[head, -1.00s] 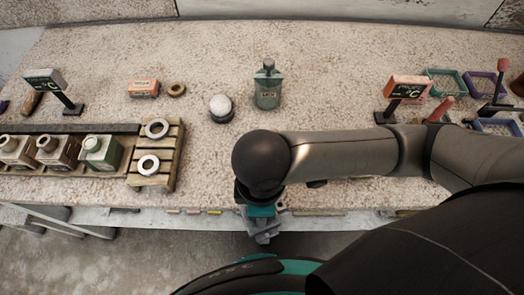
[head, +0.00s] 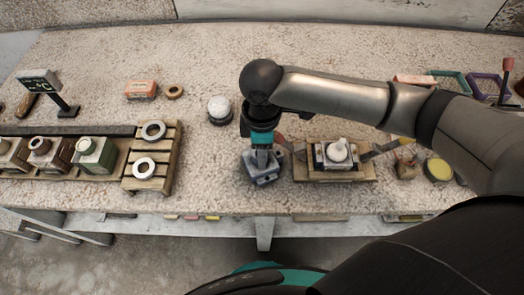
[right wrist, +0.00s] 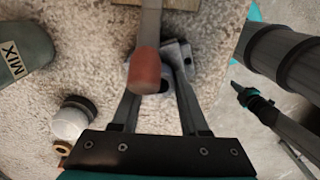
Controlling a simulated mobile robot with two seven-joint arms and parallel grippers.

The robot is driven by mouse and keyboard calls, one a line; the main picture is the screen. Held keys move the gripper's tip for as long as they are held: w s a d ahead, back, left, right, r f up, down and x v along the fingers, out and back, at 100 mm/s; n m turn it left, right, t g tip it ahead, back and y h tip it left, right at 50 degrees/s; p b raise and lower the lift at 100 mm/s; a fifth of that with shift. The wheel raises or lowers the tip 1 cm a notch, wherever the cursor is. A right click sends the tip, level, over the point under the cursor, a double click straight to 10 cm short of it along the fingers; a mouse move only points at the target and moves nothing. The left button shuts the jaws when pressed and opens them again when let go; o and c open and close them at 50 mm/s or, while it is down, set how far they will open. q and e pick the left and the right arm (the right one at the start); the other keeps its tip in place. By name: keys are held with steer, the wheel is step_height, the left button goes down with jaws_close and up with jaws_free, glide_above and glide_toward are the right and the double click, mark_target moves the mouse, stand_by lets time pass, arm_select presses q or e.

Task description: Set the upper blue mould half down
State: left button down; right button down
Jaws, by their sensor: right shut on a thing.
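My right gripper (head: 262,158) points down near the front edge of the bench, shut on the blue-grey upper mould half (head: 264,175). In the right wrist view the mould half (right wrist: 174,52) sits between the fingertips (right wrist: 162,75), partly hidden by a red handle. I cannot tell whether it touches the bench. To its right, a wooden board (head: 302,174) carries a dark block, apparently the lower mould half (head: 321,160), with a white plaster ball (head: 337,149) on it. My left gripper is not in view.
A red-handled tool (right wrist: 146,70) reaches from the board towards my gripper. Another tool (head: 385,148) sticks out right. A wooden rack (head: 136,178) with two pale rings stands left. A white ball in a dark holder (head: 219,108) is behind. Bare bench lies between rack and mould half.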

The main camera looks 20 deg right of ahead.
steer(key=shift+f, duration=0.2)
steer(key=shift+c, duration=2.1)
jaws_free()
steer(key=shift+r, duration=0.1)
step_height(320, 180, up, 12)
steer(key=p, duration=0.3)
